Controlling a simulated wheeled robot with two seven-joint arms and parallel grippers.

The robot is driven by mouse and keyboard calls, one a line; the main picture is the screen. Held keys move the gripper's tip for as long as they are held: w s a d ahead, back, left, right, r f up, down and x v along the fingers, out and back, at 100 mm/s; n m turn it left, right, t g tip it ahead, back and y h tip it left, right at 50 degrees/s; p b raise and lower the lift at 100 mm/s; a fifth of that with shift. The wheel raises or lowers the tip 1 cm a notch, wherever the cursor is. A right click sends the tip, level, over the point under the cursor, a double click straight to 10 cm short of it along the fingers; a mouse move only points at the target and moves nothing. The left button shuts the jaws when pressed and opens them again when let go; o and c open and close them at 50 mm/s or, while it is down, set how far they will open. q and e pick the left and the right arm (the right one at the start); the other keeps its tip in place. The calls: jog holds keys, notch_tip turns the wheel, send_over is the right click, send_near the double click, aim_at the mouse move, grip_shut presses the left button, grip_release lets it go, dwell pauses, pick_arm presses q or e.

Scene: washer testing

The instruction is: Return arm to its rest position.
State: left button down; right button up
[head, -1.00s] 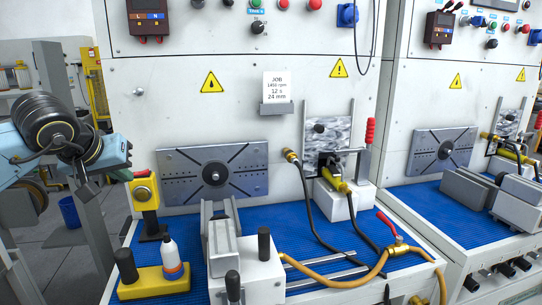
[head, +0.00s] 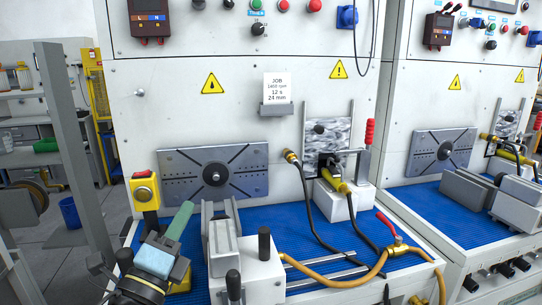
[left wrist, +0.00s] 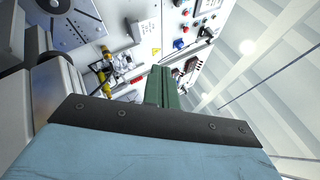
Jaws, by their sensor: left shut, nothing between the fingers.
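My left arm comes in at the lower left of the head view, and its left gripper (head: 184,212) points up and slightly right. Its green fingers are together with nothing between them. They are in front of the blue ribbed work surface, left of the grey clamp block (head: 222,243). The closed fingers also show in the left wrist view (left wrist: 161,86), with the tilted panel behind them. The arm hides the white bottle and most of the yellow tray in the head view. My right gripper is not in view.
A yellow box with a red button (head: 145,190) stands just left of the fingers. A slotted grey plate (head: 213,172) is on the panel behind. A yellow hose (head: 335,283) and dark cables cross the blue surface (head: 265,218) at right. A grey post (head: 75,150) stands at left.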

pick_arm(q)
jog(key=s+a+f+n+g+y, duration=0.3)
jog(key=f+n, duration=0.3)
jog(key=f, duration=0.1)
jog(key=s+a+f+n+g+y, duration=0.2)
jog(key=s+f+n+g+y, duration=0.15)
jog(key=f+n, duration=0.35)
jog(key=s+a+f+n+g+y, duration=0.25)
jog(key=f+n, duration=0.25)
jog(key=f, duration=0.3)
jog(key=s+f+n+g+h, duration=0.1)
jog(key=s+f+n+g, duration=0.35)
jog(key=s, duration=0.35)
jog(key=s+f+n+g+h, duration=0.1)
jog(key=s+f+n+g, duration=0.2)
jog(key=s+f+g, duration=0.45)
jog(key=s+f+t, duration=0.1)
jog(key=s+f, duration=0.1)
jog(key=f, duration=1)
jog(key=s+f, duration=0.2)
jog(key=f, duration=1.1)
jog(key=s+a+f, duration=0.3)
jog(key=s+f, duration=0.3)
jog(key=s, duration=0.2)
jog(key=s+a+f+m, duration=0.1)
jog(key=s+a+f, duration=0.1)
jog(key=s+f, duration=0.5)
jog(key=shift+s+a+g, duration=0.4)
